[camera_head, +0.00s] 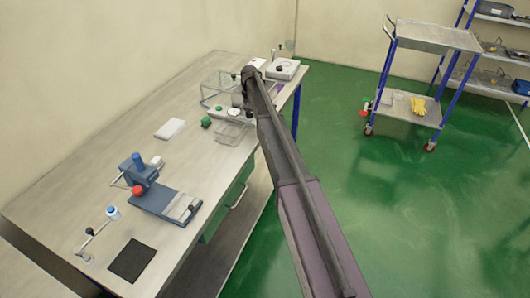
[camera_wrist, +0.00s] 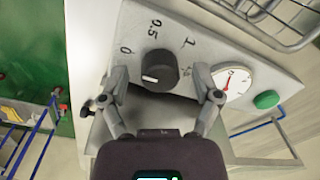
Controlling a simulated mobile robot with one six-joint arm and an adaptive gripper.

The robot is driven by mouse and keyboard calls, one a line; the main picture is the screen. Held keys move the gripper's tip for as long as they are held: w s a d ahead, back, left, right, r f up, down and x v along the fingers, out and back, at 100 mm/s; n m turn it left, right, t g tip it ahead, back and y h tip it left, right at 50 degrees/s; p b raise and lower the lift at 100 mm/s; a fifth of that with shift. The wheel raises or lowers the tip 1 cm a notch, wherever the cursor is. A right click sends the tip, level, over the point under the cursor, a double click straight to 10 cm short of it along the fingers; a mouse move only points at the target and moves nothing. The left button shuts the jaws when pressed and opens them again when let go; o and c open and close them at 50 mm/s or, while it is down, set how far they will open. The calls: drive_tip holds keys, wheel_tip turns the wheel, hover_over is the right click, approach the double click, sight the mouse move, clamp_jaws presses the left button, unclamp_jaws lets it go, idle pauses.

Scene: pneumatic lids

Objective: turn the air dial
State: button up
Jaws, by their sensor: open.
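The air dial (camera_wrist: 158,70) is a round black knob with a white mark on a light grey panel (camera_wrist: 190,52). Markings including 0, 0.5 and 1 curve around it. The white mark is on the knob's lower side in the wrist view. My gripper (camera_wrist: 161,84) is open, with one fingertip to each side of the dial. Gaps show between fingertips and knob; I cannot tell its height over the panel. A round white gauge (camera_wrist: 232,84) with a red needle and a green button (camera_wrist: 266,100) sit right of the dial. In the head view my arm hides the dial.
The grey workbench (camera_head: 95,190) carries a blue press with a red knob (camera_head: 138,191), a white block (camera_head: 170,129) and a black mat (camera_head: 132,260). A wire rack (camera_wrist: 275,22) lies close beyond the panel. A trolley (camera_head: 438,38) stands apart on the green floor.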

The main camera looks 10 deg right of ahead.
sight(250, 113)
drive_tip(key=m, duration=1.4)
drive_tip(key=shift+s, duration=0.1)
wheel_tip(250, 113, up, 14)
drive_tip(key=p, duration=1.4)
drive_tip(key=s+f+n+b, duration=0.3)
drive_tip(key=s, duration=0.7)
drive_tip(key=s+f+n+b, duration=0.4)
drive_tip(key=s, duration=0.6)
drive_tip(key=s+f+n+b, duration=0.3)
drive_tip(key=s, duration=0.7)
drive_tip(key=shift+s+f+n, duration=0.15)
drive_tip(key=shift+s+n, duration=0.05)
drive_tip(key=shift+n, duration=0.1)
drive_tip(key=s+n, duration=0.5)
drive_tip(key=s, duration=1)
